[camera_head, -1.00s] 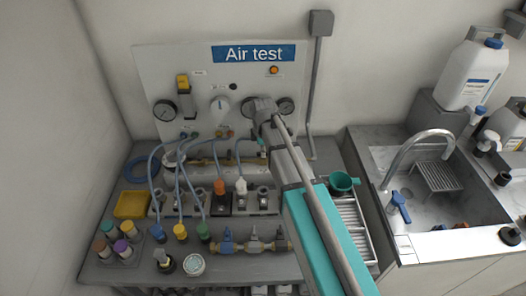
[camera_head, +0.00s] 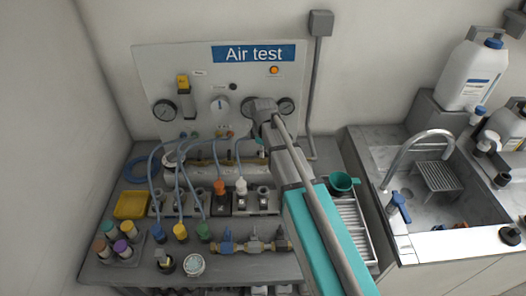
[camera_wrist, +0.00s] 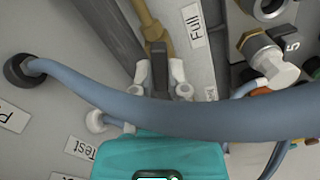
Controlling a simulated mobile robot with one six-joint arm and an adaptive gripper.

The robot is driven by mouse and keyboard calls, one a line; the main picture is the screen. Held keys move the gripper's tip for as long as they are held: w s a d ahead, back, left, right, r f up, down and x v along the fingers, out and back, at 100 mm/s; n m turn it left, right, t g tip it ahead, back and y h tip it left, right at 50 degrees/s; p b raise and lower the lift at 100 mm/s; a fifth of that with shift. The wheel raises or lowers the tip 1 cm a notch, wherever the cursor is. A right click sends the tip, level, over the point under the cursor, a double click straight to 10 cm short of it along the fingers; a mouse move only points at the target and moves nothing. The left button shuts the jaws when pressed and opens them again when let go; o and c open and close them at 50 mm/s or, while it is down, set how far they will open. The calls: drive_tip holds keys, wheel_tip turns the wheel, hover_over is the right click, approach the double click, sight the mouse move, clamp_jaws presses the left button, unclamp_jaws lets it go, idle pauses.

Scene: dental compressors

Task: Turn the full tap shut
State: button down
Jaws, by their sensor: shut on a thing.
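In the wrist view, the "Full" label (camera_wrist: 195,24) is on a pale strip beside a brass pipe (camera_wrist: 152,28). A dark tap lever (camera_wrist: 158,62) sits at the lower end of this pipe. My gripper (camera_wrist: 160,78) is shut on the lever, with a pale fingertip at each side. A blue hose (camera_wrist: 190,112) crosses in front of the fingers and hides part of them. In the head view, my arm covers my gripper and the tap; a brass pipe (camera_head: 205,162) shows left of it.
Blue hoses (camera_head: 154,180) run from the "Air test" panel (camera_head: 225,75) down to the bench. Several fittings and coloured caps stand in front, with a yellow tray (camera_head: 131,205) at the left. A sink (camera_head: 430,205) is at the right.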

drive_tip(key=m, duration=1.4)
idle(0.4)
drive_tip(key=c, duration=0.6)
unclamp_jaws()
drive_tip(key=shift+c, duration=0.2)
drive_tip(key=shift+n, duration=0.3)
